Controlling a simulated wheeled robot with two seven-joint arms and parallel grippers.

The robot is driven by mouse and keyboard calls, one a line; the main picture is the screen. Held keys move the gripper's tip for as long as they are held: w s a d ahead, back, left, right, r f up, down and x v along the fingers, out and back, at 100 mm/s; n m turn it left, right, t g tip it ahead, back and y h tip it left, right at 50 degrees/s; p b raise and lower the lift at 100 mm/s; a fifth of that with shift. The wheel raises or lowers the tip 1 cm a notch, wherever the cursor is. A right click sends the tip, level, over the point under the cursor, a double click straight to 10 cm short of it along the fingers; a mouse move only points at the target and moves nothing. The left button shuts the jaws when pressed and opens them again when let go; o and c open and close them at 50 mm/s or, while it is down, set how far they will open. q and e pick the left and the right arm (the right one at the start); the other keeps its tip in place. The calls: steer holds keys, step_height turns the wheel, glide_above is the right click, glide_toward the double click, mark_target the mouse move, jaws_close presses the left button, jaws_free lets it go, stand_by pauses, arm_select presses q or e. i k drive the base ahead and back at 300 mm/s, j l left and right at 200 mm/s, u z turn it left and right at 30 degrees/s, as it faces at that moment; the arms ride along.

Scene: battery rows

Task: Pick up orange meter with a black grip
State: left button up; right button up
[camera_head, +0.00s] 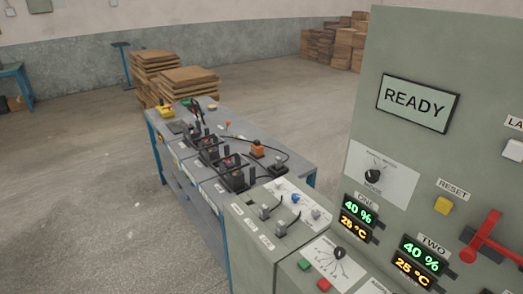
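On the grey workbench (222,133) a small orange block-like object with dark parts (257,150) stands toward the right edge, beside a black cable. It may be the orange meter, but it is too small to make out a grip. A smaller orange item (228,124) lies farther back on the bench. Neither of my grippers is in view.
Several black battery holders (209,154) line the bench. A yellow item (167,112) lies at its far end. A grey console (255,232) adjoins the near end. A tall panel reading READY (418,103) fills the right. Open floor (90,190) lies left.

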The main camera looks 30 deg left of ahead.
mark_target(257, 149)
steer(key=j+z, duration=0.2)
steer(key=z, duration=0.15)
steer(key=i+j+z, duration=0.1)
steer(key=j+z, duration=0.4)
steer(key=z, duration=0.15)
steer(key=j+z, duration=0.1)
steer(key=j, duration=0.4)
steer(key=j+z, duration=0.1)
steer(key=j, duration=0.35)
steer(key=k+j+z, duration=0.1)
steer(key=j, duration=0.4)
steer(key=k+j+z, duration=0.15)
steer(key=j, duration=0.3)
steer(key=j+z, duration=0.1)
steer(key=j, duration=0.4)
